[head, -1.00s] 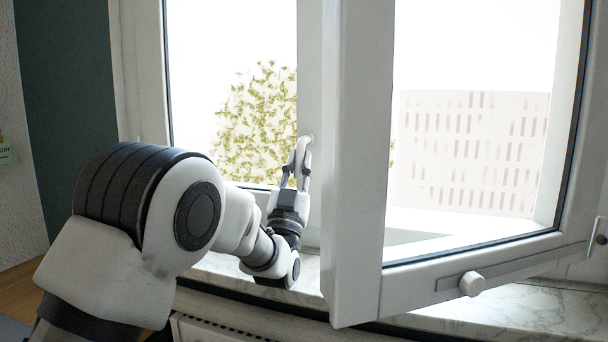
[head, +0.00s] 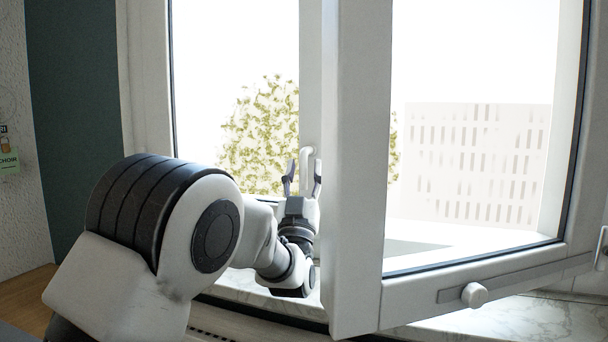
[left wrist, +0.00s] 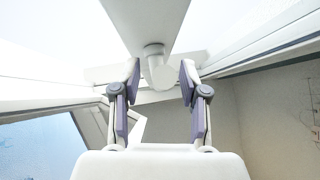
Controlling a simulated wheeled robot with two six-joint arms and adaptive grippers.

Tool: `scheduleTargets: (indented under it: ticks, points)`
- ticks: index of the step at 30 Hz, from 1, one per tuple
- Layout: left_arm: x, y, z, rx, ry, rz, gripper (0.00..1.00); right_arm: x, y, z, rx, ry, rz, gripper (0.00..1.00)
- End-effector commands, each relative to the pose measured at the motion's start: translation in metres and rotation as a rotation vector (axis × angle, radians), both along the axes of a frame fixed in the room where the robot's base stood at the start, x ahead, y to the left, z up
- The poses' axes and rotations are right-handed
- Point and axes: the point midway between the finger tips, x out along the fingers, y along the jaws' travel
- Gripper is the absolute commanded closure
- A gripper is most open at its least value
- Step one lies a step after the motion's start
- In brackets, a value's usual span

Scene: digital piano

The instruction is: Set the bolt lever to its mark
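The bolt lever (head: 307,156) is a short white lever on the white middle post of the window. In the left wrist view the lever (left wrist: 159,70) points toward me from the post. My left gripper (head: 302,178) is in front of it with fingers spread. In the left wrist view my left gripper (left wrist: 158,84) has one finger on each side of the lever, with a visible gap on both sides. I cannot make out the mark. My right gripper is not in view.
An open window sash (head: 350,220) stands close to the right of my left gripper. Its lower rail carries a grey bar with a round white knob (head: 474,295). A marble sill (head: 530,318) runs below.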

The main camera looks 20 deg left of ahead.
Motion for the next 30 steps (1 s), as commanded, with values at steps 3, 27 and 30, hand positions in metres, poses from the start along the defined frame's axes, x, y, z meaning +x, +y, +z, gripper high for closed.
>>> scheduleTargets:
  ticks: [3, 27, 30]
  points:
    - [0.0, 0.0, -0.002, 0.001, 0.003, 0.0, 0.57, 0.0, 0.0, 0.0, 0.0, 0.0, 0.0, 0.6]
    - [-0.051, -0.01, -0.055, 0.0, 0.002, -0.001, 0.57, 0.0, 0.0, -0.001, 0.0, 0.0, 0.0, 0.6]
    - [-0.051, -0.01, -0.055, 0.0, 0.002, -0.001, 0.57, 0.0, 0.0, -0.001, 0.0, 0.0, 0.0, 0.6]
